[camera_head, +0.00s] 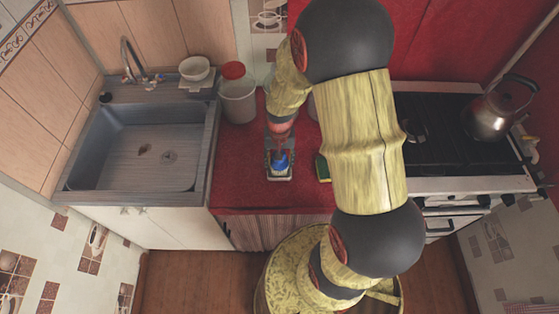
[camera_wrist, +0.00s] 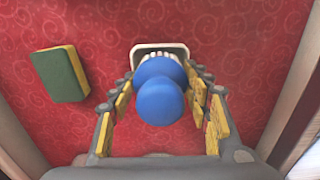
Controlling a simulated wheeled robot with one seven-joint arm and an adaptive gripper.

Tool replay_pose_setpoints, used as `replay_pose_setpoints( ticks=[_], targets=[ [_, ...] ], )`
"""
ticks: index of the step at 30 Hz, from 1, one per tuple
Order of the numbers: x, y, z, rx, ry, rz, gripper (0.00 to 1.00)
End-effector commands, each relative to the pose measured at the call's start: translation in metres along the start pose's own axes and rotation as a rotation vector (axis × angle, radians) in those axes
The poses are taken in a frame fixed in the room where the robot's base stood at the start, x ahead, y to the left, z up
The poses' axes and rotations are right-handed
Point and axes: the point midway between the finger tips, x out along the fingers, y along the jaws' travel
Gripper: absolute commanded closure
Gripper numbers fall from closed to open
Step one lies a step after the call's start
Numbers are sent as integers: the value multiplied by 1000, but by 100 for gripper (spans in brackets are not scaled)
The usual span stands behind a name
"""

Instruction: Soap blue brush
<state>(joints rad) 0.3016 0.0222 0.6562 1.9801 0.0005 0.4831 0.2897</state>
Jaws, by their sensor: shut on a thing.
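A blue brush (camera_wrist: 161,98) with a round knob and white bristles is between the fingers of my gripper (camera_wrist: 161,106) in the wrist view. My gripper is shut on it. In the head view the blue brush (camera_head: 280,161) is below my gripper (camera_head: 280,150), over the red counter. The brush's bristles are at a small white-rimmed dish (camera_wrist: 160,47); the dish's rim also shows in the head view (camera_head: 279,178). I cannot tell whether the bristles touch the inside of the dish, and its contents are hidden.
A yellow and green sponge (camera_wrist: 60,74) lies left of the dish in the wrist view. A red-lidded container (camera_head: 237,98) stands near the sink (camera_head: 140,145), with a white bowl (camera_head: 195,68) behind it. A kettle (camera_head: 490,110) sits on the stove (camera_head: 450,130) at right.

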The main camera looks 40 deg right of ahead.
Motion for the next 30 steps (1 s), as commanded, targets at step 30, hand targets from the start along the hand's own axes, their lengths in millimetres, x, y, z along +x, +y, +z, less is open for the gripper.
replay_pose_setpoints(
  ticks=[30],
  targets=[
    [10,0,0,0,0,0,72]
  ],
)
